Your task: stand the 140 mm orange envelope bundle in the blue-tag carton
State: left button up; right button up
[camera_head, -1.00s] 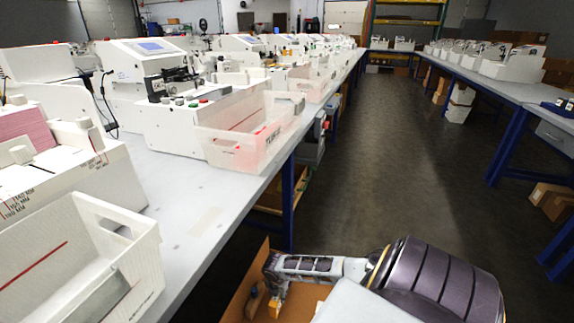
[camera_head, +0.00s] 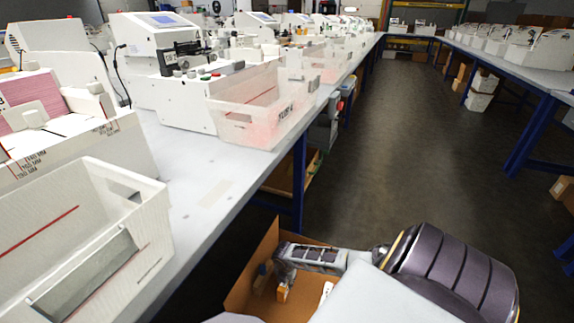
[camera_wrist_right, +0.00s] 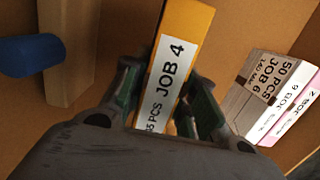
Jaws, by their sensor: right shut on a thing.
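My right gripper (camera_head: 284,279) is shut on the orange envelope bundle (camera_head: 283,293) over the inside of a brown cardboard carton (camera_head: 259,252). In the right wrist view the orange bundle (camera_wrist_right: 187,35) shows a white label reading "JOB 4" and "35 PCS", and it sits between the green-padded fingers of my right gripper (camera_wrist_right: 170,100). The wrist view also shows brown cardboard around it. Whether the bundle touches the carton floor cannot be told. A blue tag does not show clearly on the carton. My left gripper is not in view.
A table (camera_head: 205,190) with white bins (camera_head: 75,235) and machines runs along the left.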

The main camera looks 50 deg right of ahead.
jog(key=shift+f+b, duration=0.8)
jog(key=shift+f, duration=0.5)
jog(key=shift+f+b, duration=0.3)
jog(key=shift+f, duration=0.25)
jog(key=shift+f, duration=0.15)
jog(key=o, duration=1.1)
